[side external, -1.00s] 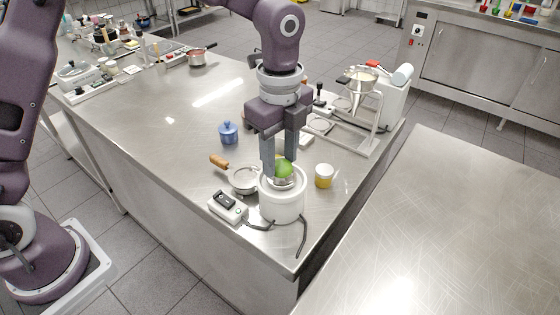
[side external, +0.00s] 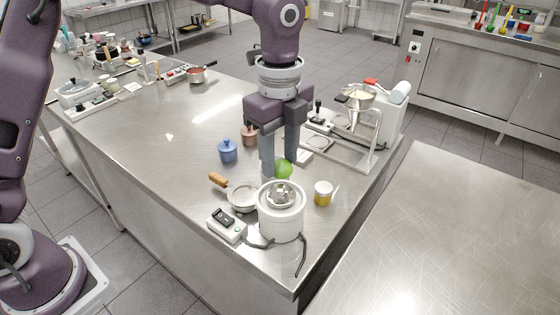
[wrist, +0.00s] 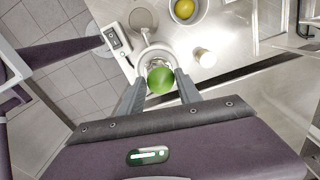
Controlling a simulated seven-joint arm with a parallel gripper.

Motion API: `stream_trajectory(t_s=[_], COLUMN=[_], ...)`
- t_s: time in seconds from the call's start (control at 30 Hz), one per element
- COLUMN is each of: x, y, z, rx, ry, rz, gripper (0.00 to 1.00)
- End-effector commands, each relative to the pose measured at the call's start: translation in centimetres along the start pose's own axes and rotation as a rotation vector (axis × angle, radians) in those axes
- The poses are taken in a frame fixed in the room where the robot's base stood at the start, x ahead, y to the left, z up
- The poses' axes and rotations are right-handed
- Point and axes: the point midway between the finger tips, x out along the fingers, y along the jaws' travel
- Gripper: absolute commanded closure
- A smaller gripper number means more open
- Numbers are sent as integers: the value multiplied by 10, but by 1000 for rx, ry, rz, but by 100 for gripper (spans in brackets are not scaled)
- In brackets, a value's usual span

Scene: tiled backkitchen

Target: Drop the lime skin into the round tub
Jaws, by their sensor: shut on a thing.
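My gripper (side external: 281,170) is shut on the green lime skin (side external: 284,169), which looks round between the fingertips. The lime skin (wrist: 160,80) also shows at the fingertips in the wrist view. It is held above the white juicer (side external: 281,215), whose metal reamer is bare in the side view. A round grey tub (wrist: 203,22) with a yellow fruit (wrist: 184,9) inside shows at the top of the wrist view, cut by the frame edge. I cannot make the tub out in the side view; my gripper probably hides it.
A strainer with a wooden handle (side external: 218,180) and a switch box (side external: 227,225) with a cable lie left of the juicer. A small yellow-and-white jar (side external: 323,193) stands right. A blue lidded pot (side external: 228,152) and a metal stand (side external: 372,150) are behind.

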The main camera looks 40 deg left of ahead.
Motion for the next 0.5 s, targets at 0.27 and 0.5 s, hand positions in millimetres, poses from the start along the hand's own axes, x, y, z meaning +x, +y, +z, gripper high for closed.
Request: stream_trajectory(t_s=[0.27, 0.5], x=[38, 57], y=[-60, -80], z=[68, 100], rx=[-7, -2], ry=[2, -1], rz=[1, 0], gripper=[88, 88])
